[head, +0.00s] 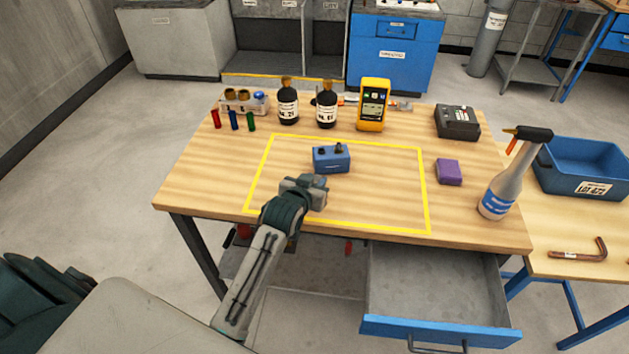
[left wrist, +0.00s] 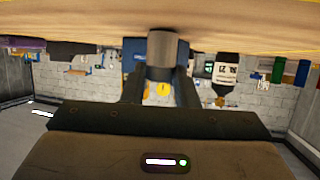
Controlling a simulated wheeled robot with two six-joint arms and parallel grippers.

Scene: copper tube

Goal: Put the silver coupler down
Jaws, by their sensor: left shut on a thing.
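My left gripper (head: 318,184) is over the front part of the yellow-outlined area on the wooden table (head: 190,185), in front of a small blue block with dark knobs (head: 331,160). The left wrist view looks upside down, with the tabletop along its top. There my left gripper (left wrist: 161,72) is shut on the silver coupler (left wrist: 162,48), a short grey cylinder. The coupler's end is close to the tabletop; I cannot tell whether it touches. In the head view the gripper hides the coupler. My right gripper is not in view.
Two dark bottles (head: 288,103), a yellow meter (head: 373,105) and a rack (head: 243,103) stand at the back. A purple block (head: 449,172) and a spray bottle (head: 500,190) are on the right. The drawer (head: 440,292) is open below. The outlined area's right half is clear.

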